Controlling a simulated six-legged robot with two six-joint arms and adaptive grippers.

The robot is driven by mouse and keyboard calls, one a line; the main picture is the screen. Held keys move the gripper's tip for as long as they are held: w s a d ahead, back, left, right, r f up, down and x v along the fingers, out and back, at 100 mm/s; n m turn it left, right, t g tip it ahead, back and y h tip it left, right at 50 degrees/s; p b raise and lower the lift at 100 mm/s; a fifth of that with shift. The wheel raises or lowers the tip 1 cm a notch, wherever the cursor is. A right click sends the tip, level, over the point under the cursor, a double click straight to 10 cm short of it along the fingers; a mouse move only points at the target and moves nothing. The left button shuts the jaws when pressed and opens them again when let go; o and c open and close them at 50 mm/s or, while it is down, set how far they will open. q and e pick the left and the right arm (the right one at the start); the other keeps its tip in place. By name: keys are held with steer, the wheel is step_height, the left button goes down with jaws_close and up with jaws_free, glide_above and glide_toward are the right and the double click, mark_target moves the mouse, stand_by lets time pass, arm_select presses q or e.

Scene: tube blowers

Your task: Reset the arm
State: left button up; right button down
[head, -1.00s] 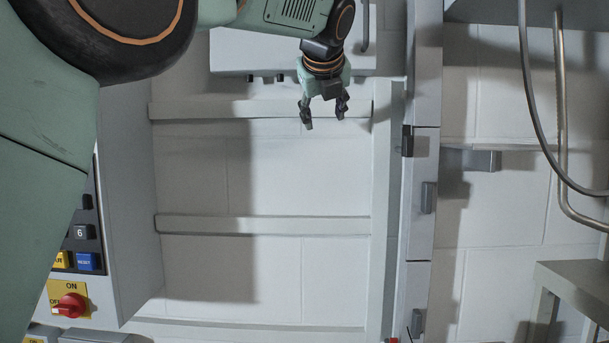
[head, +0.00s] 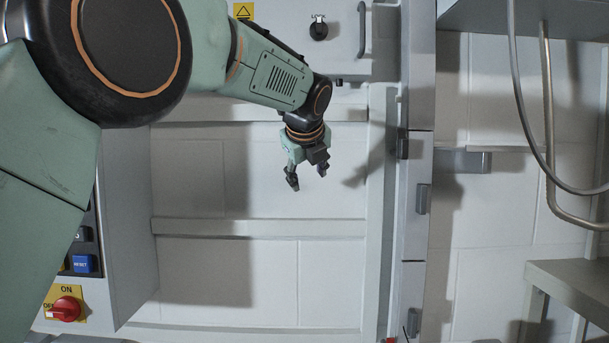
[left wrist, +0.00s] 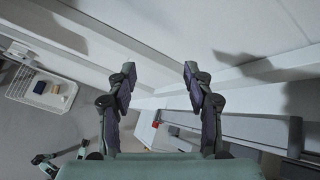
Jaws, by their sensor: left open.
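My left arm comes in from the upper left in the head view. Its gripper (head: 307,180) hangs in front of the white block wall, with its fingers pointing down. The two fingers are apart and nothing is between them. In the left wrist view the same gripper (left wrist: 158,85) shows both dark fingers spread wide with empty space between. The gripper is apart from the wall and the rails. My right gripper does not show in the head view.
A grey control box with a blue RESET button (head: 83,264) and a red rotary switch (head: 65,309) stands at the lower left. A white panel with a black knob (head: 318,28) is behind my arm. A metal table (head: 570,278) is at the right. A white basket (left wrist: 48,92) shows in the left wrist view.

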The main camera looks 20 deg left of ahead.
arm_select(q)
steer(key=w+d+f+n+t+h, duration=0.25)
steer(key=d+f+n, duration=0.25)
steer(key=f+n, duration=0.5)
steer(key=s+d+f+n+g+h+b, duration=0.1)
steer(key=s+f+n, duration=0.2)
steer(key=f, duration=0.7)
steer(key=s+f+n+g+b, duration=0.1)
steer(key=s+f+n+b, duration=0.2)
steer(key=f, duration=0.8)
steer(key=s+d+f+n+g+h, duration=0.1)
steer(key=s+f+n, duration=0.3)
steer(key=f, duration=0.6)
steer(key=s+f+n+g+b, duration=0.3)
steer(key=s+f+n, duration=0.1)
steer(key=s+f, duration=1.2)
steer(key=s+f+g+b, duration=0.1)
steer(key=s+f, duration=0.3)
steer(key=s, duration=0.4)
steer(key=s+a+f+n+g+b, duration=0.1)
steer(key=s+f+g+b, duration=0.1)
steer(key=s+f, duration=0.3)
steer(key=s+f+g+y+b, duration=0.1)
steer(key=s+f+g, duration=0.2)
steer(key=s, duration=1)
step_height(320, 180, down, 2)
steer(key=shift+s+a+f+n, duration=0.1)
steer(key=shift+s+a+n, duration=0.1)
steer(key=shift+s+n, duration=0.1)
